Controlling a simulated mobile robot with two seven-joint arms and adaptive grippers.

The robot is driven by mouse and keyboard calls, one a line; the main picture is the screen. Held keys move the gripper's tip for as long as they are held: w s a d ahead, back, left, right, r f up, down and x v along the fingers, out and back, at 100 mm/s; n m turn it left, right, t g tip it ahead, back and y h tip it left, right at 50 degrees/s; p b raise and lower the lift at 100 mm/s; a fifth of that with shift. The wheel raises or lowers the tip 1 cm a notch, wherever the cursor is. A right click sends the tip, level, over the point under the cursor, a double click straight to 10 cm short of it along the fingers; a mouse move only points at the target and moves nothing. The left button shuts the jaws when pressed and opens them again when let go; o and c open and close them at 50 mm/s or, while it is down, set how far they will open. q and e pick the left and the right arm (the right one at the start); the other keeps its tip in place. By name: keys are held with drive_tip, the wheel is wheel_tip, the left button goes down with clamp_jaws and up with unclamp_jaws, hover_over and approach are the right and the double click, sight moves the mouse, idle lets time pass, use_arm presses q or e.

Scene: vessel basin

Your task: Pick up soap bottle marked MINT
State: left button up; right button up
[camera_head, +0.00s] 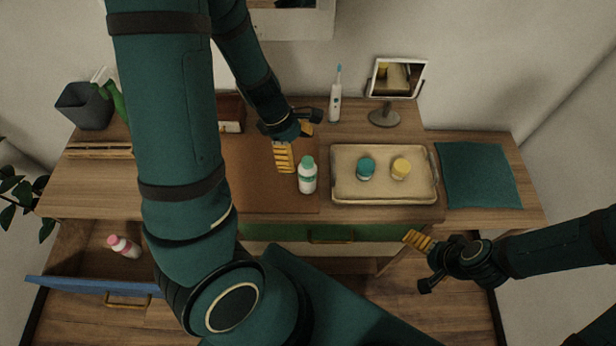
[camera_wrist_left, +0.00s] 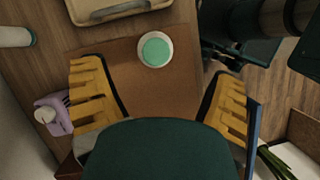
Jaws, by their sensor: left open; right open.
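A white bottle (camera_head: 307,180) with a mint-green cap and a green band stands upright on a brown mat on the table; its lettering is too small to read. It also shows from above in the left wrist view (camera_wrist_left: 155,49), ahead of and between the spread fingers. My left gripper (camera_head: 295,144) is open and empty just left of and behind the bottle, apart from it. A second white bottle (camera_head: 124,246) with a pink cap lies in the open drawer at the left. My right gripper (camera_head: 424,262) is open and empty in front of the table, at the right.
A cream tray (camera_head: 385,198) with a teal jar (camera_head: 366,168) and a yellow jar (camera_head: 400,169) stands right of the bottle. An electric toothbrush (camera_head: 335,103) and a mirror (camera_head: 396,79) stand behind. A green cloth (camera_head: 480,177) lies at the right. The blue-fronted drawer (camera_head: 85,285) is open.

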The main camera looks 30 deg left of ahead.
sight(304, 159)
use_arm(q)
drive_tip(key=x, duration=0.3)
drive_tip(key=shift+w+a+b, duration=0.1)
drive_tip(key=shift+w+b, duration=0.1)
drive_tip(key=shift+b, duration=0.2)
drive_tip(key=b+x, duration=0.2)
drive_tip(key=x, duration=0.3)
drive_tip(key=shift+w+a+f, duration=0.1)
drive_tip(key=shift+a+f, duration=0.05)
drive_tip(key=shift+f, duration=0.05)
drive_tip(key=shift+c, duration=0.5)
drive_tip(key=c, duration=1.3)
